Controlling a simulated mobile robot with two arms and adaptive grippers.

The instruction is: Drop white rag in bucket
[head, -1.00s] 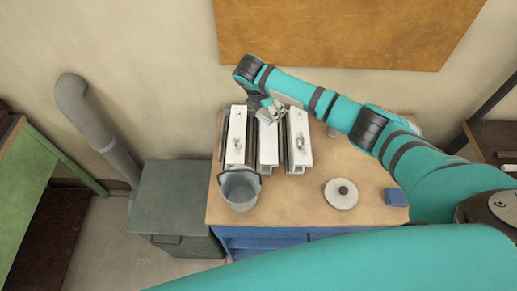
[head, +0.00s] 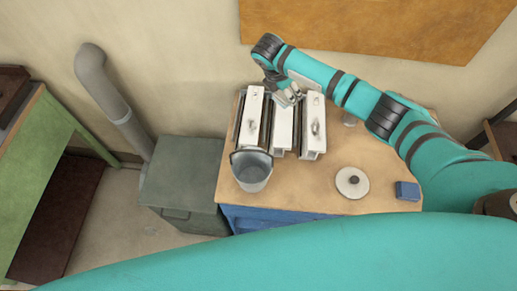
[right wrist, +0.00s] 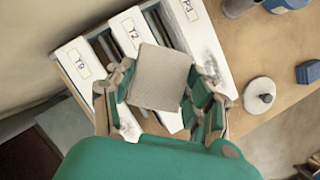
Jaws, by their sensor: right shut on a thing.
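The white rag (right wrist: 160,78) shows as a pale, flat square between the fingers of my right gripper (right wrist: 158,92) in the right wrist view. The gripper is shut on it. In the head view the right gripper (head: 288,97) is over the far part of the middle white profile, and the rag is hard to make out there. The grey bucket (head: 252,172) stands open-topped at the front left of the bench, nearer to me than the profiles and to the left of the gripper. My left gripper is not in view.
Three white profiles (head: 313,118) lie side by side on the wooden bench (head: 305,187), with small grey marks or bits on the outer two. A round white disc with a dark knob (head: 352,182) and a blue block (head: 407,191) lie to the right. A green-grey cabinet (head: 182,175) stands left.

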